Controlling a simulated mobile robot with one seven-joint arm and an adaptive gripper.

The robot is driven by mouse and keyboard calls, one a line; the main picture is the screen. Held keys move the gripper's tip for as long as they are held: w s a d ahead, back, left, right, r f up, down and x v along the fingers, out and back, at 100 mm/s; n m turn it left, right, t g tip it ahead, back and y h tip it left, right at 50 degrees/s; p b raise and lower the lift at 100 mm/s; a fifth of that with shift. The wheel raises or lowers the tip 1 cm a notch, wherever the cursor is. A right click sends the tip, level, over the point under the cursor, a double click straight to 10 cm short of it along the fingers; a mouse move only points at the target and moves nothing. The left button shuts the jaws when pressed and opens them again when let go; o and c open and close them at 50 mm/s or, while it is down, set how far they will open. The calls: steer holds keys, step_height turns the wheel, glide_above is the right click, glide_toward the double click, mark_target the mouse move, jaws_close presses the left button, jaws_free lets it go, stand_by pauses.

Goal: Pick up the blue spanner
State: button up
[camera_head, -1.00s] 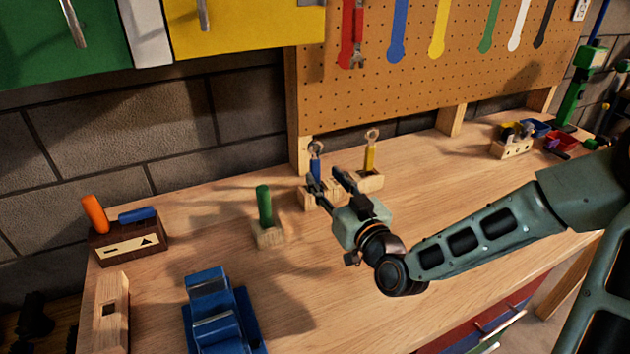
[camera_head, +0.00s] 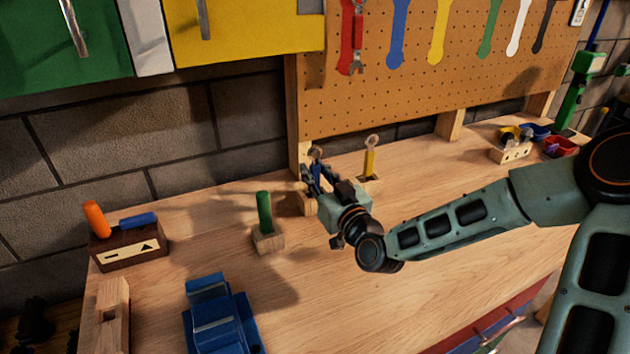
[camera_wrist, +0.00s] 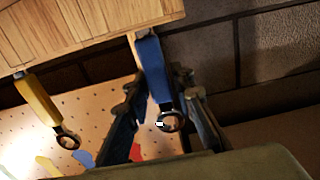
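The blue spanner (camera_head: 317,170) stands upright, ring end up, in a wooden block (camera_head: 306,203) on the workbench. My gripper (camera_head: 311,179) is right at it and partly hides it in the head view. In the wrist view, which looks inverted, the blue spanner (camera_wrist: 152,68) hangs ring end down between the two fingers of my gripper (camera_wrist: 164,108). The fingers are apart, one on each side of it, and a gap shows beside its handle. I cannot tell whether either finger touches it.
A yellow spanner (camera_head: 370,160) stands in its block just right, also in the wrist view (camera_wrist: 42,100). A green handle in a block (camera_head: 265,212) stands left. A blue vise (camera_head: 213,315) is at the front. The pegboard (camera_head: 420,85) rises behind.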

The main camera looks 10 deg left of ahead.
mark_target(315, 147)
jaws_close()
steer(key=shift+r, duration=0.15)
steer(key=shift+r+p, duration=0.7)
steer(key=shift+r, duration=4.2)
